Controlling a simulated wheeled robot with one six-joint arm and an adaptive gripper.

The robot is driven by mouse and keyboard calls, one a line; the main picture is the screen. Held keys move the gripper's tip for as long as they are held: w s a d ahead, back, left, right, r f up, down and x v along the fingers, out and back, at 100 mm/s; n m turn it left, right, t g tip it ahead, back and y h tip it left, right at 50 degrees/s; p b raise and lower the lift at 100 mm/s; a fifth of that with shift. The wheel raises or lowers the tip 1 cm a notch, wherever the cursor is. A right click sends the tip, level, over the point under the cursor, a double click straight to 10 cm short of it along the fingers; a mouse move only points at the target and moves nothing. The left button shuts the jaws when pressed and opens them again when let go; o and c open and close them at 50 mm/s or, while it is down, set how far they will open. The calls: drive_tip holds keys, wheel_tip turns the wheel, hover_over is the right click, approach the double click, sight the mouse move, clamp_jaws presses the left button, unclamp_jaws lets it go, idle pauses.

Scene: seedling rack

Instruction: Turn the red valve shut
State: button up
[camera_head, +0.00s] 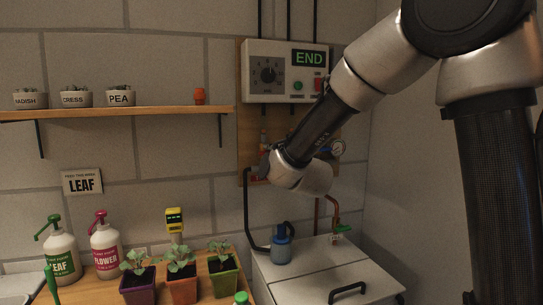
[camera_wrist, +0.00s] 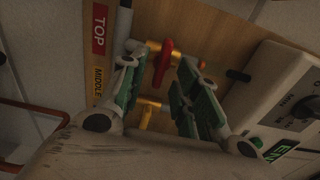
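The red valve handle (camera_wrist: 164,62) sits on a brass pipe fitting in the wrist view, beside the red TOP label (camera_wrist: 99,30). My gripper (camera_wrist: 164,77) is open, with its green-padded fingers on either side of the red handle. The handle lies nearer the left finger; I cannot tell whether they touch. Nothing is visibly held. In the head view, my wrist hides the fingers and most of the valve area.
A yellow valve handle (camera_wrist: 145,116) lies close by, near the yellow MIDDLE label (camera_wrist: 96,80). A control box (camera_head: 285,72) reading END is mounted above the valves. Potted seedlings (camera_head: 181,275) stand on the bench below left.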

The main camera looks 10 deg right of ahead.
drive_tip(key=s+d, duration=0.2)
drive_tip(key=s, duration=0.8)
drive_tip(key=s+a+f+n+g+y, duration=0.1)
drive_tip(key=s+f+n+g, duration=0.4)
drive_tip(key=f+n, duration=0.2)
drive_tip(key=s+a+f+n+g+y, duration=0.1)
drive_tip(key=s+a+f+n+g, duration=0.1)
drive_tip(key=s+f+n+g, duration=0.35)
drive_tip(key=s+d+r+n+g+h, duration=0.1)
drive_tip(key=s+d+h, duration=0.1)
drive_tip(key=s+d, duration=0.6)
drive_tip(key=s+d+r+n+g+h, duration=0.1)
drive_tip(key=s+d+r+n+h, duration=0.1)
drive_tip(key=s+d, duration=0.7)
drive_tip(key=d+h, duration=0.1)
drive_tip(key=d, duration=0.7)
drive_tip(key=shift+s+d+r+g, duration=0.3)
drive_tip(key=shift+d+g, duration=0.05)
drive_tip(key=shift+d, duration=0.05)
